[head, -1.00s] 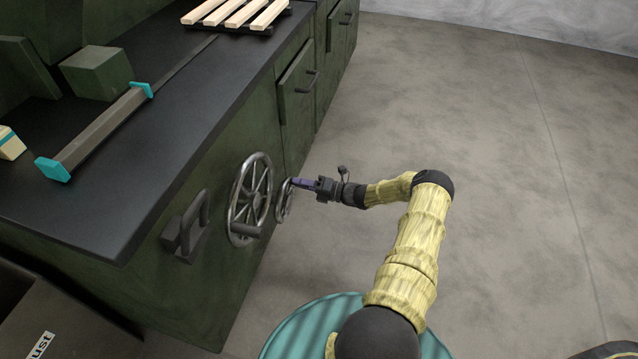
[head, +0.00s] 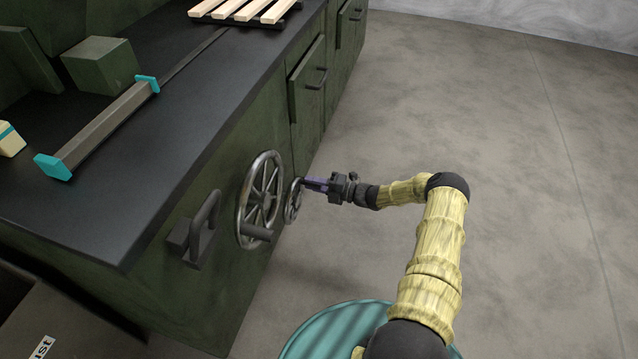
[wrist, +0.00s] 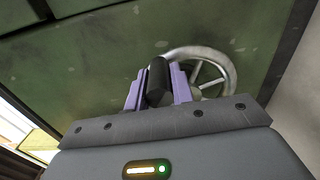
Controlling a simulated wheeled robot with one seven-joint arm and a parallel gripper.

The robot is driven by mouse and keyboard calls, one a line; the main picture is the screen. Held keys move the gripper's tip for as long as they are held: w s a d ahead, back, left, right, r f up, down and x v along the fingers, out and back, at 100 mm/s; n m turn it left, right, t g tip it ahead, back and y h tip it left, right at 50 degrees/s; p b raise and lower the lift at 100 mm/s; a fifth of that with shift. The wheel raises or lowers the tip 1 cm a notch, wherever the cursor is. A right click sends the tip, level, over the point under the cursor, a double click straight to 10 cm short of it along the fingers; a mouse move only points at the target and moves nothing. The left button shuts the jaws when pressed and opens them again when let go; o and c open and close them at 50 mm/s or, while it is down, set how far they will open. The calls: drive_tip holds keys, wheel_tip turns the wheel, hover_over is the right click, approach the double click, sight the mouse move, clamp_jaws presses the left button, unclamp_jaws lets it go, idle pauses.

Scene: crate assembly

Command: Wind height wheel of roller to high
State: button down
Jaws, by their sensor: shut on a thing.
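The small spoked handwheel (head: 292,201) stands on the green cabinet's side, just right of a larger spoked wheel (head: 260,198) with a dark crank handle. My gripper (head: 308,184) reaches the small wheel's upper rim from the right. In the wrist view the small wheel (wrist: 228,66) shows a silver rim and spokes. Its black handle (wrist: 157,82) sits between the purple fingers of my gripper (wrist: 159,88), which are shut on it. Part of the wheel is hidden behind the fingers. The frames do not show which wheel is labelled for height.
The green cabinet has a black worktop (head: 185,125) holding a grey roller bar with teal ends (head: 105,125), a green block (head: 100,65) and wooden slats (head: 245,10). A dark bracket handle (head: 197,232) juts out left of the wheels. The floor at right is open.

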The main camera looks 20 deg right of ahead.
drive_tip(key=shift+f, duration=0.15)
drive_tip(key=c, duration=1.2)
unclamp_jaws()
drive_tip(key=p+v, duration=0.4)
drive_tip(key=v, duration=1.3)
drive_tip(key=shift+s+d, duration=0.15)
drive_tip(key=shift+s, duration=0.05)
